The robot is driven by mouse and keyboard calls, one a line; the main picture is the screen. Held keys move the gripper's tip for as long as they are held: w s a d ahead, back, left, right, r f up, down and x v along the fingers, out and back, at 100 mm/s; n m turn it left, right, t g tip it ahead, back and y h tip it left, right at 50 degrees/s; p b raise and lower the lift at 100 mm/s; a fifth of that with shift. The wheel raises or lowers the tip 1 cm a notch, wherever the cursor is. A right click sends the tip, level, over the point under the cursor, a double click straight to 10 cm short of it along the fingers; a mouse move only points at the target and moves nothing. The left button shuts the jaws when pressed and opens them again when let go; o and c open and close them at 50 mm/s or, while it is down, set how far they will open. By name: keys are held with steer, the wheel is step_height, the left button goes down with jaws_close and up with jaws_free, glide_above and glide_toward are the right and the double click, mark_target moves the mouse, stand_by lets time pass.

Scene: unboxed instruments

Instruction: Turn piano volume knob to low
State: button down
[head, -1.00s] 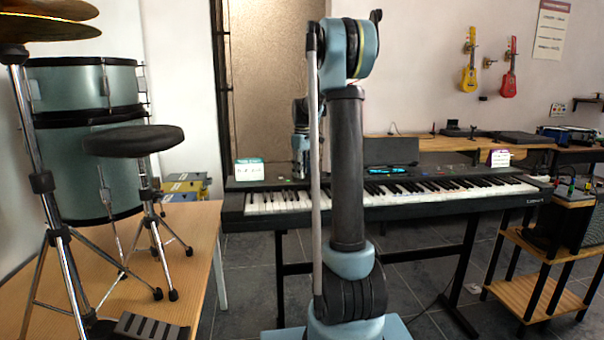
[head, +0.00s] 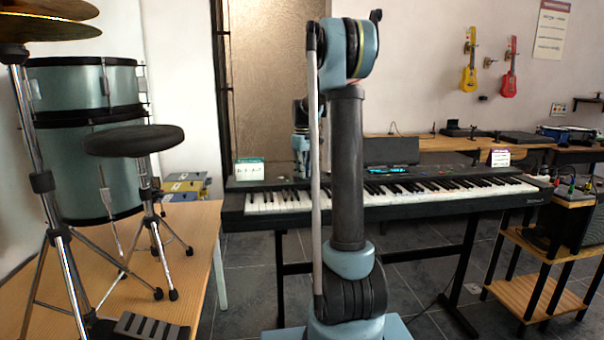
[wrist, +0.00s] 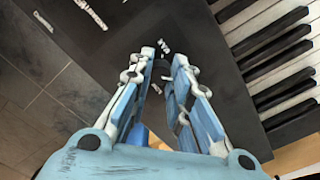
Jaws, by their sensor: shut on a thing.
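The piano (head: 500,203) is a long black keyboard on dark legs, seen in the middle of the head view; its black panel (wrist: 95,48) and keys (wrist: 275,60) fill much of the wrist view. The volume knob (wrist: 162,68) is a small dark round piece on the panel, partly hidden between my fingertips. My gripper (wrist: 163,60) points down at the panel with its fingers closed around the knob. White print lies on the panel beside the fingertips. In the head view my own arm covers part of the piano and the gripper's tip is hard to make out.
A small white card (head: 249,170) stands at the piano's left end. A wooden shelf (head: 540,245) stands at right. The floor around the piano legs is open.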

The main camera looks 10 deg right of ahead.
steer(key=m, duration=0.8)
steer(key=shift+w+m, duration=0.1)
steer(key=shift+m, duration=0.2)
steer(key=m, duration=0.4)
steer(key=shift+m, duration=2.1)
steer(key=c, duration=1.5)
jaws_free()
steer(key=shift+o, duration=0.2)
steer(key=shift+r, duration=0.15)
